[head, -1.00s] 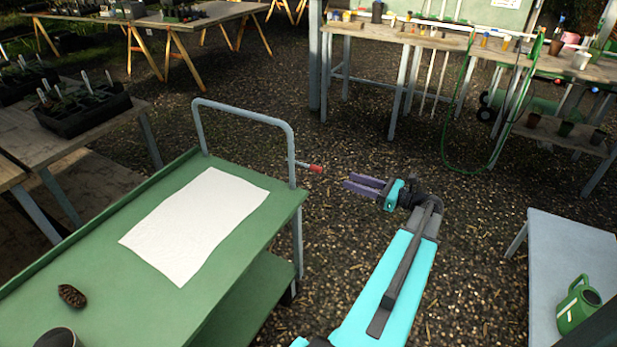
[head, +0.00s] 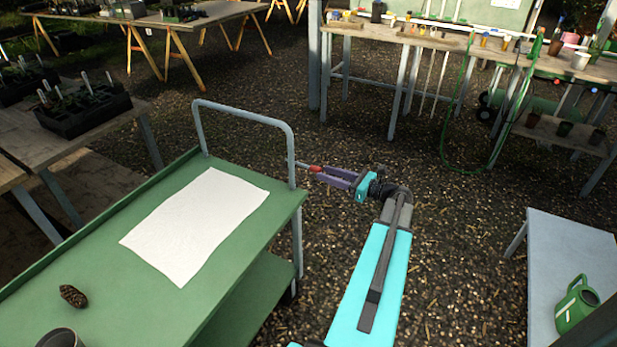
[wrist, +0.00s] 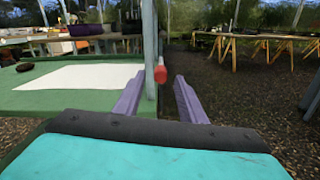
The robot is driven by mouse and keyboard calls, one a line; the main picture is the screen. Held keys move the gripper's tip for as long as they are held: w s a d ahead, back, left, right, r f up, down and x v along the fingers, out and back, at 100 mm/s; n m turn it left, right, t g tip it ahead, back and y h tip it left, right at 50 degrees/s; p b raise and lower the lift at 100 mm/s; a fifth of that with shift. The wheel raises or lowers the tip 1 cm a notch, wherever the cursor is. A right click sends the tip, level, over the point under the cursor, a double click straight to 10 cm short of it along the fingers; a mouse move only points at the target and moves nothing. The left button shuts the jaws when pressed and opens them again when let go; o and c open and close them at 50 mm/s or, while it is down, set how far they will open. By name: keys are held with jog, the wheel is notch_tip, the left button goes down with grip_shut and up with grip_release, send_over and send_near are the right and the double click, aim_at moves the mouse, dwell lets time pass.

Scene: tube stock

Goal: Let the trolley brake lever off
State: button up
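The brake lever (head: 301,165) is a thin rod with a red grip, sticking out to the right from the upright of the trolley's grey push handle (head: 291,150). The red grip (head: 315,168) also shows in the wrist view (wrist: 160,72). The trolley (head: 190,262) is green with a flat top. My gripper (head: 318,175) has purple fingers and is open. Its fingertips are at the red grip. In the wrist view my gripper (wrist: 158,97) has one finger on each side of the lever, with visible gaps. I cannot tell whether either finger touches it.
White paper (head: 197,225), a pine cone (head: 73,296) and a dark pot (head: 60,338) are on the trolley top. A grey table (head: 570,250) with a green watering can (head: 577,304) stands at right. Gravel (head: 330,130) is free beyond the trolley.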

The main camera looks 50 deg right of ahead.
aim_at(318, 170)
jog(key=shift+x, duration=2.2)
